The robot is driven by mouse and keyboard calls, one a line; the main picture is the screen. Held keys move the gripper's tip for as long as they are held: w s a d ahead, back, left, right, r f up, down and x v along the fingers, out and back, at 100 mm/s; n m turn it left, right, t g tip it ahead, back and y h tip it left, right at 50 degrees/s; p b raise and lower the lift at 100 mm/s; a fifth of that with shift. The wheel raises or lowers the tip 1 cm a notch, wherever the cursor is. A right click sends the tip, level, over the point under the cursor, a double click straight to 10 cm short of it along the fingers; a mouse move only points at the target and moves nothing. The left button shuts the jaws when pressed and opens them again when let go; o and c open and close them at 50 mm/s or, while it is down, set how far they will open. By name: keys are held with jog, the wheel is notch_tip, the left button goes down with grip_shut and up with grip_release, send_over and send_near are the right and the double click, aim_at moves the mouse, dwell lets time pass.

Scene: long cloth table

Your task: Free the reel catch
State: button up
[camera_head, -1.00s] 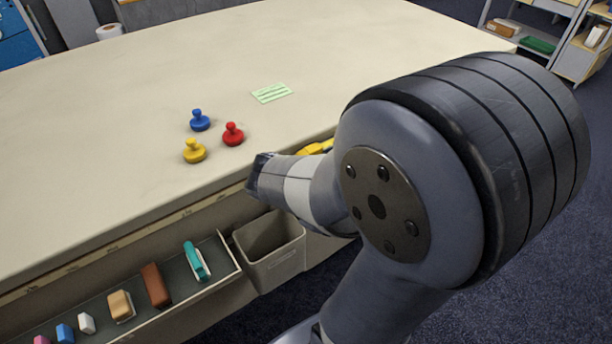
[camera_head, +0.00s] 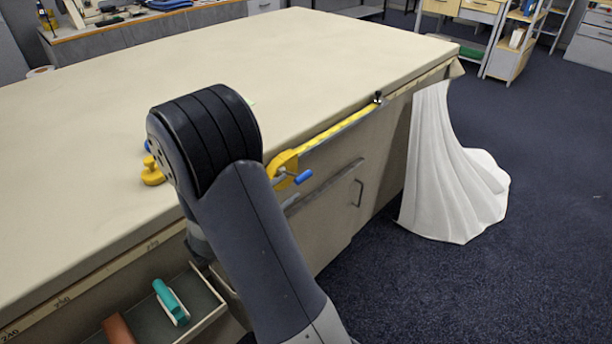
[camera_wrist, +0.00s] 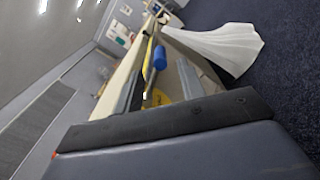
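The yellow reel (camera_head: 284,168) sits at the table's front edge, with a blue-ended handle or lever (camera_head: 303,177) sticking out. A yellow tape (camera_head: 340,128) runs from it along the edge to a small black clip (camera_head: 378,97). Which part is the catch, I cannot tell. In the wrist view, my gripper (camera_wrist: 163,68) has its two grey fingers apart. The blue end (camera_wrist: 160,57) appears beyond and between them; I see no contact. Part of the yellow reel (camera_wrist: 160,97) shows lower down.
A white cloth (camera_head: 450,170) hangs from the table's far corner to the floor. A drawer handle (camera_head: 359,193) is on the table front. A yellow knobbed piece (camera_head: 152,172) stands on the tabletop. A tray (camera_head: 205,300) below the edge holds a teal item (camera_head: 170,301).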

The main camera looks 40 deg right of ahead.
aim_at(308, 172)
jog(key=d, duration=0.8)
jog(key=shift+w+d, duration=0.1)
jog(key=shift+w, duration=0.2)
grip_shut()
jog(key=shift+f, duration=0.1)
